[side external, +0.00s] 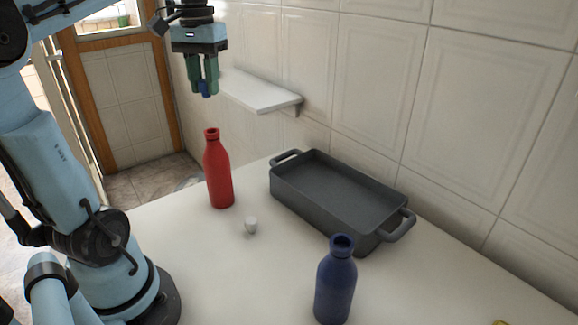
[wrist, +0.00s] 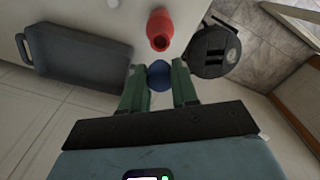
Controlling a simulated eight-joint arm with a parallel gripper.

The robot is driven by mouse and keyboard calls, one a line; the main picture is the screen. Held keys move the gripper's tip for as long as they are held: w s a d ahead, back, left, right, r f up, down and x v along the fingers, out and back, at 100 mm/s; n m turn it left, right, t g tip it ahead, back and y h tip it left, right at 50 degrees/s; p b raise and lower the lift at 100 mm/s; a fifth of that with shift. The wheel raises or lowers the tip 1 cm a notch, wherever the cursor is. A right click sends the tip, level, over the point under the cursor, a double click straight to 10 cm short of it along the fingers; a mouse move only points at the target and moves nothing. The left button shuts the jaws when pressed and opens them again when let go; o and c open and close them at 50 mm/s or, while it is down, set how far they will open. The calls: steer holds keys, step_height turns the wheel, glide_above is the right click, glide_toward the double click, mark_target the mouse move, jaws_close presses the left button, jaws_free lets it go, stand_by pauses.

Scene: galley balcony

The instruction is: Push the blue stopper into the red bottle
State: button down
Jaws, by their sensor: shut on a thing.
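My gripper (side external: 205,88) has green fingers and is shut on the blue stopper (side external: 206,89), high above the counter. In the wrist view the blue stopper (wrist: 159,76) sits between the two fingertips. The red bottle (side external: 218,172) stands upright on the counter, below my gripper and apart from the stopper. Its open mouth faces up. In the wrist view the red bottle (wrist: 159,28) shows just beyond the stopper. The lower end of the stopper pokes out under the fingers, and the rest is hidden by them.
A dark blue bottle (side external: 335,285) stands at the front of the white counter (side external: 200,265). A small white stopper (side external: 251,225) lies near the red bottle. A grey roasting pan (side external: 390,232) sits along the tiled wall. A white shelf (side external: 262,94) juts from the wall near my gripper.

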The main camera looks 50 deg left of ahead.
mark_target(204, 80)
steer(key=shift+f, duration=3.45)
steer(key=shift+f, duration=0.7)
steer(key=c, duration=0.8)
jaws_free()
steer(key=shift+r, duration=0.1)
step_height(204, 80, up, 12)
steer(key=shift+f, duration=0.1)
